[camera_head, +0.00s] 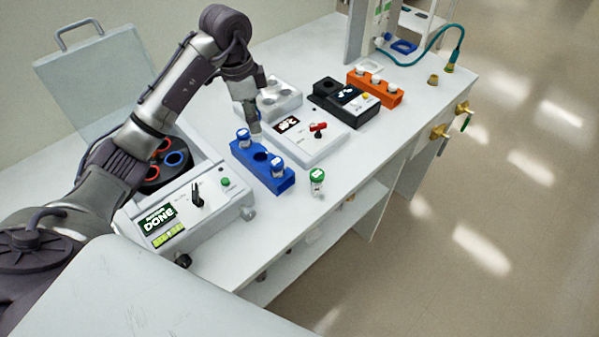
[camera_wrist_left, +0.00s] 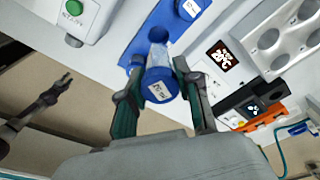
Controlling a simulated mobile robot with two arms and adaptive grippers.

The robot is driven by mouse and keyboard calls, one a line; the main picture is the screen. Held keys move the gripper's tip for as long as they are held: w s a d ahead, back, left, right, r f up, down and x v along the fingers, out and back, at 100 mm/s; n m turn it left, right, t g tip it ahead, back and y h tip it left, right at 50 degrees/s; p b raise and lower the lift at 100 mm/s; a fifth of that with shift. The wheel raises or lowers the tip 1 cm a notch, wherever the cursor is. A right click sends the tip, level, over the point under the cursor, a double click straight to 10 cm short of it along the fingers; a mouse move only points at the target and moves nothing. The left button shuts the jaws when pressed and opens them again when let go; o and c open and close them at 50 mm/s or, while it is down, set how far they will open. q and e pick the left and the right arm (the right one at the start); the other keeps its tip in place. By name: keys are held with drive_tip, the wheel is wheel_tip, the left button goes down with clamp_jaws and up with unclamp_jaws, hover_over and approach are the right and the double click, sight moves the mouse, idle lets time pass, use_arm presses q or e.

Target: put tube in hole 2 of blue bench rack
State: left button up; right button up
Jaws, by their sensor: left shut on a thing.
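My left gripper (camera_head: 256,129) is low over the blue bench rack (camera_head: 288,184). In the left wrist view its two fingers are shut on a tube (camera_wrist_left: 159,84) with a blue, labelled cap. The tube's clear body points towards an open, dark hole of the rack (camera_wrist_left: 136,48); I cannot tell whether its tip is inside. In the head view I cannot surely pick out the held tube. Blue-capped tubes show at the rack's back end (camera_head: 244,138) and front end (camera_head: 277,168), with an open hole between. My right gripper (camera_wrist_left: 66,78) shows small and apart, its fingers seeming parted.
A green-capped tube (camera_head: 317,181) stands on the bench by the rack. A centrifuge (camera_head: 190,212) reading DONE is on the near side. A white device with a red knob (camera_head: 318,130), a black device (camera_head: 345,105) and an orange rack (camera_head: 375,88) stand beyond. The front bench strip is mostly clear.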

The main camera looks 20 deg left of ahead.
sight(256, 137)
use_arm(q)
wheel_tip(256, 137, down, 6)
drive_tip(key=shift+w+a+r+p, duration=0.1)
drive_tip(key=shift+r+p, duration=0.1)
drive_tip(key=shift+p, duration=0.45)
drive_tip(key=shift+f, duration=0.35)
wheel_tip(256, 137, down, 4)
drive_tip(key=shift+r+p, duration=0.2)
drive_tip(key=shift+p, duration=0.3)
drive_tip(key=shift+f, duration=0.1)
use_arm(e)
drive_tip(key=shift+w+a+r, duration=0.35)
drive_tip(key=shift+r, duration=0.25)
drive_tip(key=shift+w+a+r, duration=0.3)
drive_tip(key=shift+w+r, duration=0.05)
drive_tip(key=shift+r, duration=0.2)
use_arm(q)
drive_tip(key=shift+f, duration=0.15)
use_arm(e)
drive_tip(key=shift+f, duration=0.1)
use_arm(q)
drive_tip(key=o, duration=0.9)
drive_tip(key=shift+o, duration=0.5)
use_arm(e)
drive_tip(key=shift+w+a, duration=0.15)
drive_tip(key=shift+w, duration=0.05)
